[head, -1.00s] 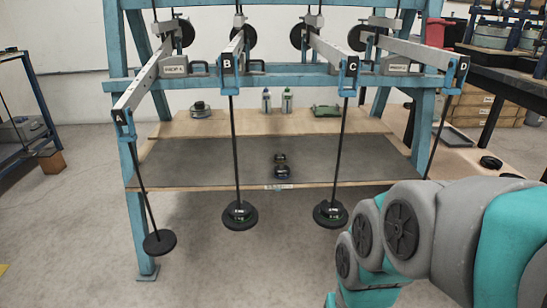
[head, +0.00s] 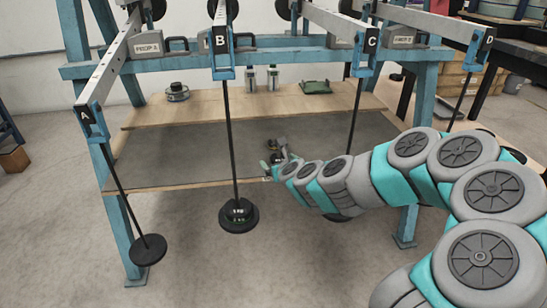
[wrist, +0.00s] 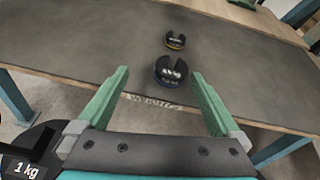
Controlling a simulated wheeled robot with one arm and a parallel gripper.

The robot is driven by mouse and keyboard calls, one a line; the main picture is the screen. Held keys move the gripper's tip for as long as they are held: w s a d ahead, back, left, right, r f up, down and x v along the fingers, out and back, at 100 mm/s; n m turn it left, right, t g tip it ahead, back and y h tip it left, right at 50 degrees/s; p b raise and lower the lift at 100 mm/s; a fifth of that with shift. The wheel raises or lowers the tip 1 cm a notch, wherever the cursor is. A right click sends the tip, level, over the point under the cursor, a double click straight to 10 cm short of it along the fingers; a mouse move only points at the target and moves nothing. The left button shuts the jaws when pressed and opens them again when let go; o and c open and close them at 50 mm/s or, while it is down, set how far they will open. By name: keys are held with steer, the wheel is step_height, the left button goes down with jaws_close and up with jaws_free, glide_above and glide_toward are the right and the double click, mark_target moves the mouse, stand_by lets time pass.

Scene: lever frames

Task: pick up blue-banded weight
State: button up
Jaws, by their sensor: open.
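The blue-banded weight (wrist: 171,78) is a dark slotted disc with a dull blue band, lying on the grey mat of the shelf near its front edge in the wrist view. A second dark weight with an orange-yellow band (wrist: 175,41) lies just behind it. My gripper (wrist: 160,74) is open, its two green fingers spread to the left and right of the blue-banded weight, with gaps on both sides and nothing held. In the head view my gripper (head: 276,158) is over the shelf's front edge and partly covers the weights.
A hanging weight marked 1 kg (wrist: 22,165) is close at lower left in the wrist view. Rod B's weight (head: 238,214) and rod A's plate (head: 148,250) hang in front of the shelf. The grey mat (head: 190,160) is clear to the left.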

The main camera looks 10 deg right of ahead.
mark_target(281, 160)
steer(key=w, duration=0.1)
steer(key=w+d+f+m, duration=0.1)
steer(key=w+f+m+h, duration=0.1)
steer(key=shift+w+d, duration=0.2)
steer(key=shift+d, duration=0.2)
steer(key=x, duration=0.4)
steer(key=shift+s+d+f, duration=0.15)
steer(key=shift+s+f, duration=0.05)
steer(key=shift+f, duration=0.2)
steer(key=shift+w+f, duration=0.2)
steer(key=shift+w, duration=0.5)
steer(key=shift+c, duration=0.4)
steer(key=c, duration=1.5)
